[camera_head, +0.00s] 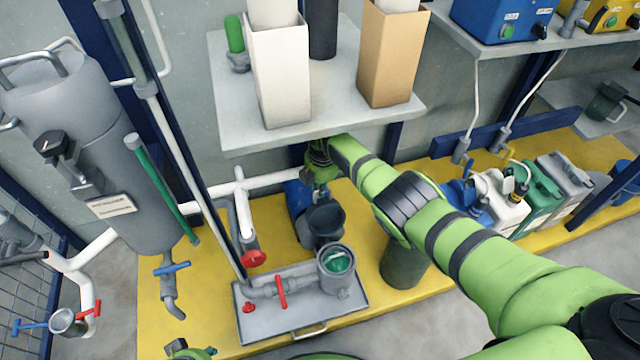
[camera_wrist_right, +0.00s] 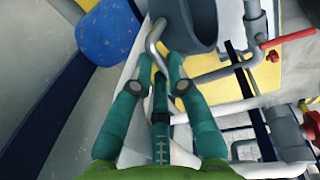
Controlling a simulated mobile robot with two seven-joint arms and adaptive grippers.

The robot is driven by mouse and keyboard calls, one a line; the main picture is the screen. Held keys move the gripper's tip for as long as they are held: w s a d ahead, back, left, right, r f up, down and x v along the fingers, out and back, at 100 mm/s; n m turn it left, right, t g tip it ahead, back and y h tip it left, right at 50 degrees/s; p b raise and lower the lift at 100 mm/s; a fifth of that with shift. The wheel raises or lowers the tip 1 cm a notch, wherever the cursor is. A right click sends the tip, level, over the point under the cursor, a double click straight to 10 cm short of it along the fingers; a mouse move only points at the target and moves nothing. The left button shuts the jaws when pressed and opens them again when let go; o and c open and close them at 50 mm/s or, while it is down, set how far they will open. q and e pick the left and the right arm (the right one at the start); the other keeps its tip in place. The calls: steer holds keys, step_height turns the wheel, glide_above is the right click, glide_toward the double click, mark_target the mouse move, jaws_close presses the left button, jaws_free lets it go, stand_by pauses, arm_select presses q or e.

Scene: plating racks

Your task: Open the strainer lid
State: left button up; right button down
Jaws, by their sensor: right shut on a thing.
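The strainer (camera_head: 350,277) is a short grey cylinder on the metal tray, its round top uncovered with green showing inside. A dark grey hollow cup, which looks like the strainer lid (camera_head: 325,222), is tilted up just behind it. My right gripper (camera_head: 322,187) reaches down behind the lid. In the wrist view, its teal fingers (camera_wrist_right: 160,68) are shut on a bent metal handle (camera_wrist_right: 154,42) joined to the grey lid (camera_wrist_right: 190,22). My left gripper (camera_head: 190,350) barely shows at the bottom edge; its fingers are unclear.
The tray (camera_head: 350,308) also carries a pipe with a red lever (camera_head: 281,290). A red round valve (camera_head: 254,258) and a blue unit (camera_head: 298,197) are close by. A grey shelf (camera_head: 330,115) with tall boxes overhangs my right wrist. A large grey tank (camera_head: 95,150) stands left.

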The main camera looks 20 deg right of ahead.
steer(key=shift+w+r, duration=0.25)
steer(key=shift+w, duration=0.2)
steer(key=c, duration=1.2)
jaws_free()
steer(key=shift+w+f, duration=0.1)
steer(key=shift+f, duration=0.2)
steer(key=shift+r, duration=0.1)
